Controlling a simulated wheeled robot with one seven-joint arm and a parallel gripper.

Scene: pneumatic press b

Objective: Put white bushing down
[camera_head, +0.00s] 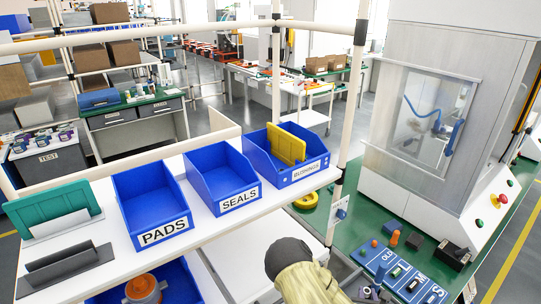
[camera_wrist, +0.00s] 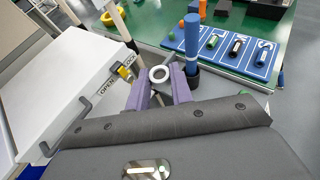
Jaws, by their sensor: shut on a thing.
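The white bushing (camera_wrist: 160,74) is a small ring with a round hole, seen in the wrist view. My gripper (camera_wrist: 160,80) has purple fingers and is shut on the bushing near their tips. It holds the bushing in front of the green table edge. In the head view my arm enters at the bottom centre, and the bushing cannot be made out there. A blue board (camera_head: 420,291) with lettered sections lies on the green table (camera_head: 352,222); the board also shows in the wrist view (camera_wrist: 222,48). Small parts lie on the board.
A blue upright cylinder (camera_wrist: 191,40) stands close right of my fingers. A white panel (camera_wrist: 70,85) marked OPEN, with grey handles, is at the left. In the head view, blue bins PADS (camera_head: 150,195), SEALS (camera_head: 222,175) and BUSHINGS (camera_head: 262,163) stand on a shelf. The press cabinet (camera_head: 415,185) is at the right.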

